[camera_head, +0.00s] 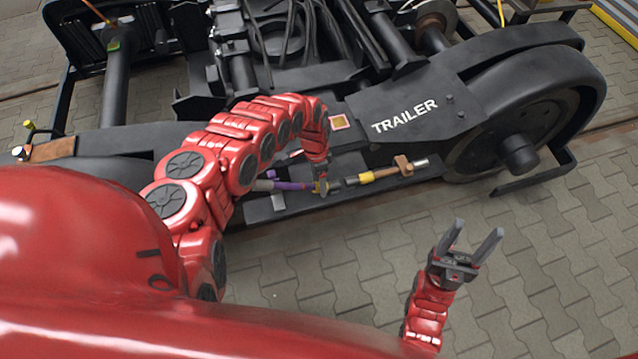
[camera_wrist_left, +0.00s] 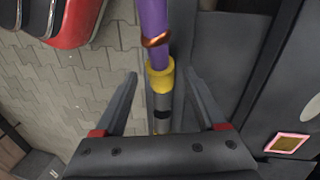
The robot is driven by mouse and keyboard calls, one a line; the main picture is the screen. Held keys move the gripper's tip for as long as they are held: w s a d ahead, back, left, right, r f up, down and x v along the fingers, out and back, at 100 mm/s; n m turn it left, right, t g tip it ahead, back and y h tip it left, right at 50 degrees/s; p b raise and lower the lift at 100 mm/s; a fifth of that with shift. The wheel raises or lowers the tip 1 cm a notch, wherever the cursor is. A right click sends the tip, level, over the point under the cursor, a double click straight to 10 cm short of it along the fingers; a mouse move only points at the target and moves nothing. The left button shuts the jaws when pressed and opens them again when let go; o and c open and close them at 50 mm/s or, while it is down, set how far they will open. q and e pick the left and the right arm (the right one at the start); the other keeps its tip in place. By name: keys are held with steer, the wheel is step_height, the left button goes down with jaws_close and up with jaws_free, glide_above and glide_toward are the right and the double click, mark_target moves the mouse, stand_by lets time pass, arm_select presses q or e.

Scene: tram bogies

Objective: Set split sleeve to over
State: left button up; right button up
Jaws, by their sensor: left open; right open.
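A purple tube-like piece (camera_head: 290,185), perhaps the split sleeve, lies along a thin rod on the low ledge of the bogie. In the left wrist view the purple piece (camera_wrist_left: 152,22) runs up out of frame, with a copper ring (camera_wrist_left: 157,40) by its end. Below it are a yellow collar (camera_wrist_left: 160,76) and a grey rod with a black band (camera_wrist_left: 162,112). No split is visible. My left gripper (camera_head: 321,186) is open; its fingers (camera_wrist_left: 161,78) stand either side of the collar and rod, apart from them. My right gripper (camera_head: 479,228) is open and empty above the paving.
The black bogie frame marked TRAILER (camera_head: 405,116) rises behind the rod. A second yellow collar (camera_head: 366,177) and a brown fitting (camera_head: 403,165) lie to the right along it. A wheel (camera_head: 515,130) stands at the right. The paving (camera_head: 560,255) in front is clear.

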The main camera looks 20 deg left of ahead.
arm_select(q)
steer(key=shift+f, duration=0.55)
jaws_close()
stand_by(1.1)
